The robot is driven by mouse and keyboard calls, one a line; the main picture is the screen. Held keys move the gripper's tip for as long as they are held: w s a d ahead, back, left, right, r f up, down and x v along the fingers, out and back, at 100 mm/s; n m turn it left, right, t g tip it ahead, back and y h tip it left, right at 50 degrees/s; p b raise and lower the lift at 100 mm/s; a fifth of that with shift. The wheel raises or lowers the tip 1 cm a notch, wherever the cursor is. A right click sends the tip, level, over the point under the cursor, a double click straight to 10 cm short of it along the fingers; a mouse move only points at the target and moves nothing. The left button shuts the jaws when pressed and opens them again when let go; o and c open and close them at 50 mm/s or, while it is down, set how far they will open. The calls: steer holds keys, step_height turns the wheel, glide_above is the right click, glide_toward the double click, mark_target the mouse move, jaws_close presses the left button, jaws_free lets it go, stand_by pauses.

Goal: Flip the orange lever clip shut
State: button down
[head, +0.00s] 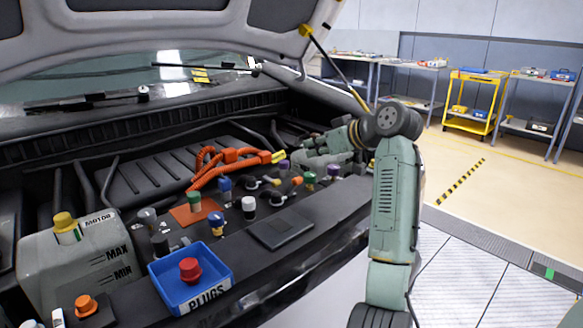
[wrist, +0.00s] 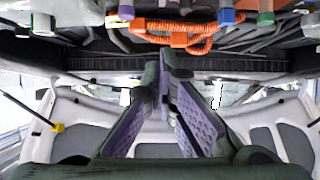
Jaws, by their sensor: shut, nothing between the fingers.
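Orange connector parts (head: 231,155) sit on thick orange cables (head: 205,172) in the engine bay, with a yellow end piece (head: 274,157) on their right. I cannot tell which orange part is the lever clip, or its angle. In the wrist view an orange block (wrist: 180,39) shows at the top centre, beside a ribbed orange cable (wrist: 200,30). My gripper (wrist: 164,62) is shut and empty, its purple-padded fingers meeting at the tips just below that block in the picture. Contact cannot be told. In the head view my gripper (head: 303,160) reaches in from the right of the connector.
Several coloured caps, including a green one (head: 194,201) and a white one (head: 249,204), stand in front of the cables. The raised hood (head: 150,35) hangs above.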

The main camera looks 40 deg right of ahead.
steer(key=p, duration=0.4)
glide_above(294, 186)
steer(key=d, duration=0.1)
steer(key=f, duration=0.6)
steer(key=shift+w+d+f, duration=0.15)
steer(key=shift+w+f, duration=0.05)
steer(key=shift+f, duration=0.2)
steer(key=shift+s+f, duration=0.2)
steer(key=shift+f, duration=0.1)
